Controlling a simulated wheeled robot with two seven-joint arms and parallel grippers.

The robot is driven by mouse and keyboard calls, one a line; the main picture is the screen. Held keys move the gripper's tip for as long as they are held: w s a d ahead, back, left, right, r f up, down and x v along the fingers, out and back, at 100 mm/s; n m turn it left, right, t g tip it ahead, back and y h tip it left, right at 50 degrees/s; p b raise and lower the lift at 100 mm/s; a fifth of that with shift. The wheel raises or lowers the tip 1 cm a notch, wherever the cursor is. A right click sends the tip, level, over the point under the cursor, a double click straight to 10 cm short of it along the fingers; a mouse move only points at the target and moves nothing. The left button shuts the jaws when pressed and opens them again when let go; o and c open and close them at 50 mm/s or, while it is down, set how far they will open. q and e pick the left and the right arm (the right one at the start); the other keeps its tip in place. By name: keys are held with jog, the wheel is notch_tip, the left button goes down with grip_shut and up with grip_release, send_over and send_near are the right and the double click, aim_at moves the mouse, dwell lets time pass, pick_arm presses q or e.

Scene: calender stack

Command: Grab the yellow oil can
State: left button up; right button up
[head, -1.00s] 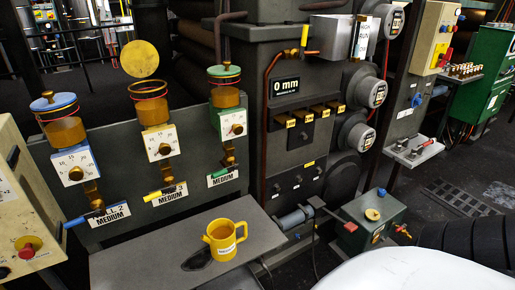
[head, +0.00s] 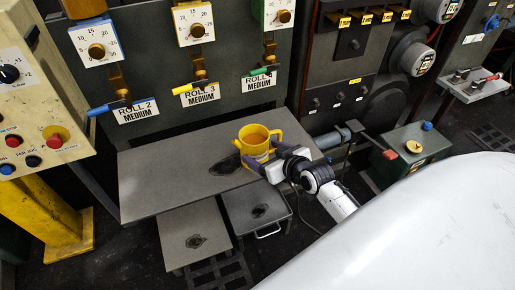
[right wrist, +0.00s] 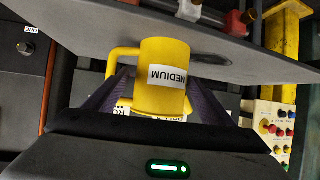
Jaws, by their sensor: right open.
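The yellow oil can (head: 257,143) stands upright on the grey shelf (head: 160,183), near its right end. It has a handle and an open top that shows brownish liquid. My right gripper (head: 258,162) reaches in from the lower right, with its open fingers on either side of the can. In the right wrist view the can (right wrist: 163,75) is between the two dark fingers (right wrist: 160,98), its white MEDIUM label upside down. I cannot tell whether the fingers touch it. My left gripper is not in view.
Valves with dials and ROLL 2 (head: 137,110) and ROLL 3 (head: 200,94) labels line the panel behind the shelf. A dark oily patch (head: 226,165) lies left of the can. Lower stools (head: 195,232) stand below the shelf. A green box (head: 412,150) is at right.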

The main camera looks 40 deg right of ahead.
jog(key=b+x, duration=0.1)
jog(key=x, duration=0.4)
jog(key=shift+a, duration=0.15)
jog(key=c, duration=1.3)
jog(key=shift+r, duration=0.15)
